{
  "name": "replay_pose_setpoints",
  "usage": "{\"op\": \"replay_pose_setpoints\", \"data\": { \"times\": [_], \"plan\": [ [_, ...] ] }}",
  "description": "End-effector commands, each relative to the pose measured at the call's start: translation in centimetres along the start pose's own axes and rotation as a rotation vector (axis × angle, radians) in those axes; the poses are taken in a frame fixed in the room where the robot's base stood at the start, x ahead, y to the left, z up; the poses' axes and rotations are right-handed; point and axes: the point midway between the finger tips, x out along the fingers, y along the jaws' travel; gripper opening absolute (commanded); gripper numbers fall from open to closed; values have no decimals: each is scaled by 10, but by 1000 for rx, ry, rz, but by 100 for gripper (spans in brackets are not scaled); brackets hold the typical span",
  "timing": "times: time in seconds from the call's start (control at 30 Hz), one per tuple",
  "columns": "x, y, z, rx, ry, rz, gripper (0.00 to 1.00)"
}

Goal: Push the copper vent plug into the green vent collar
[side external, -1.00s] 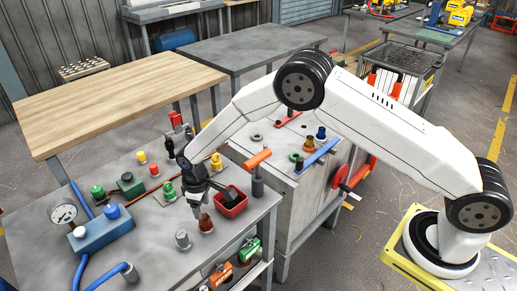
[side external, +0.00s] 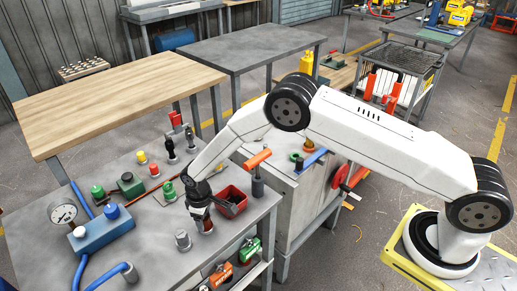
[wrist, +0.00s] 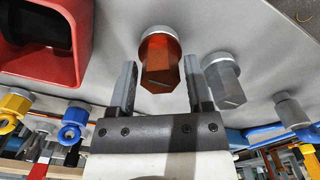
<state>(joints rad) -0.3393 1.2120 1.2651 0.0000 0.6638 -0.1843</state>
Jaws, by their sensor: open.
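The copper plug (wrist: 160,62) is a hexagonal copper-brown piece with a pale round base on the grey bench. My gripper (wrist: 160,70) is open, with one finger on each side of the plug and a gap visible on both sides. In the side view my gripper (side external: 203,222) points down over the plug (side external: 207,229), hiding most of it. A small green fitting (side external: 169,191) stands on the bench behind my gripper and to its left; it may be the green vent collar, but its opening is too small to make out. It is not seen in the wrist view.
A red bin (side external: 232,196) stands close behind my gripper and to its right. A grey hexagonal plug (wrist: 222,82) is just outside my right finger in the wrist view. An orange T-handle (side external: 257,160) stands beyond the bin.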

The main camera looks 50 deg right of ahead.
Motion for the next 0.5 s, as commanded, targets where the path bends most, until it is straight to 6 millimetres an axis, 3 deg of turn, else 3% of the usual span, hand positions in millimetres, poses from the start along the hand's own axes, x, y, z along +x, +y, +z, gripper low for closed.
{"op": "replay_pose_setpoints", "data": {
  "times": [0.03,0.2,0.23,0.5],
  "plan": [
    [0,0,0,0,0,0,58],
    [0,0,0,0,0,0,4],
    [0,0,0,0,0,0,0],
    [-5,0,0,0,0,0,0]
  ]
}}
